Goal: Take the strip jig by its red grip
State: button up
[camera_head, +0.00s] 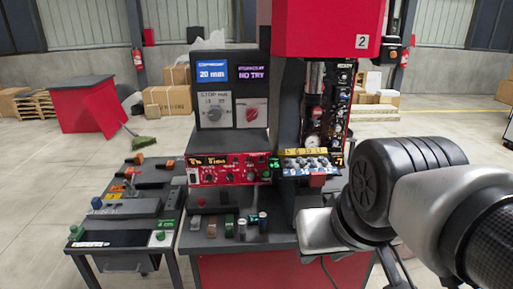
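I cannot tell for sure which thing is the strip jig. A block with a red front (317,181) sits at the front of the machine, just below a yellow and blue panel with several silver knobs (306,163). On the left side table, several dark flat pieces carry coloured grips, among them an orange-red one (132,171) and another orange-red one (170,164). My arm comes in from the right, with a pale grey link in front of the machine's right side. My gripper's fingers do not show, and no contact with a jig is visible.
The dark left table (125,209) stands beside the machine bench. Several small coloured cylinders and blocks (229,226) stand on the bench front. A red control box (229,170) with knobs is behind them. The red machine head (327,30) overhangs. Open floor lies left.

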aim_at(313, 164)
jog(key=i+l, duration=0.1)
jog(key=i, duration=0.95)
jog(key=l+z, duration=0.05)
